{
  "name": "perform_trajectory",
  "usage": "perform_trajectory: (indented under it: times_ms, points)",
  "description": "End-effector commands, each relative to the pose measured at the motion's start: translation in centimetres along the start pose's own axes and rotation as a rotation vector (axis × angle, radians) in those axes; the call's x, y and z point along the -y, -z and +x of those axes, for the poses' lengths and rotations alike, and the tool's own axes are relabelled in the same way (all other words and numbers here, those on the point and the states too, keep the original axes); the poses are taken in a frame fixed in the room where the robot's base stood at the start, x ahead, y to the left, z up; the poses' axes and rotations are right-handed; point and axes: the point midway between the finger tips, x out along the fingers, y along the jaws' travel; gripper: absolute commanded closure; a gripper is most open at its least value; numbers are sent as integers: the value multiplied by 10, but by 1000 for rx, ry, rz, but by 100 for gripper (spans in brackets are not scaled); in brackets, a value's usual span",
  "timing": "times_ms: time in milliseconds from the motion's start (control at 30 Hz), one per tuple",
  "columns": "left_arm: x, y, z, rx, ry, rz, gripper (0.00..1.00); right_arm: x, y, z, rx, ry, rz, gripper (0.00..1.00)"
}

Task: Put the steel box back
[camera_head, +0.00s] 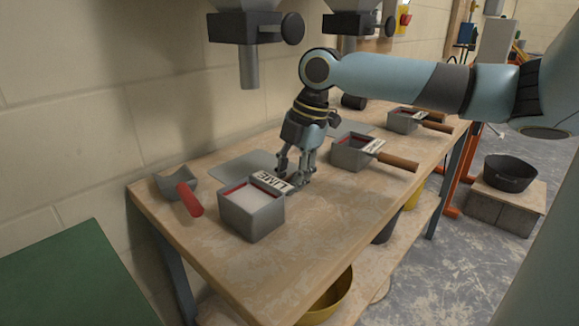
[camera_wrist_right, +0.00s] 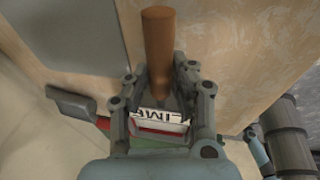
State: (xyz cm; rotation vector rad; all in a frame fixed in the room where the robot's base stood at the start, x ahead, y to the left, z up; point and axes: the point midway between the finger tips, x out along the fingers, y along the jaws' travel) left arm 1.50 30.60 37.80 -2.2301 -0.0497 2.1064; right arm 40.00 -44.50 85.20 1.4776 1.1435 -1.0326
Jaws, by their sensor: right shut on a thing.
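The grey steel box (camera_head: 250,218) has a red line along its inner rim, pale contents and a LIME label (camera_head: 270,183). It is at the near end of the workbench and looks upright; I cannot tell whether it touches the top. My right gripper (camera_head: 294,180) is at its label side, shut on the box's wooden handle. In the right wrist view the brown handle (camera_wrist_right: 158,50) runs between the fingers (camera_wrist_right: 160,100), with the LIME label (camera_wrist_right: 158,116) and red rim line below. In the head view the gripper hides the handle. My left gripper is not in view.
On the workbench (camera_head: 285,260), a red-handled scoop (camera_head: 189,199) lies left of the box and a flat grey plate (camera_head: 240,166) behind it. Similar handled boxes (camera_head: 350,155) (camera_head: 402,122) stand farther right. Dispenser spouts (camera_head: 248,68) hang above. The bench front is clear.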

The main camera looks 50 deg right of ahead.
Motion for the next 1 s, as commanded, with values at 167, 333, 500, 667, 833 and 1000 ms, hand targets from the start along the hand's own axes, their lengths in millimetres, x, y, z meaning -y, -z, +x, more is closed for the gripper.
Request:
perform_trajectory:
  times_ms: [167, 333, 500, 667, 833, 1000]
  points:
    - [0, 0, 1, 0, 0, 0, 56, 0, 0, 1, -1, -1, 0, 68]
    - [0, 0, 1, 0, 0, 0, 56, 0, 0, 1, 0, -1, 0, 51]
    - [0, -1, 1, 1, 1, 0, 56, 0, 0, 2, 0, 1, 0, 51]
    - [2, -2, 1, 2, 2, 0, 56, -2, 0, -6, 2, -1, -1, 51]
    - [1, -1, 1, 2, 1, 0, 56, -8, 5, -37, 7, -2, -5, 51]
    - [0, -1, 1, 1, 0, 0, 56, -14, 11, -70, 6, -1, -3, 51]
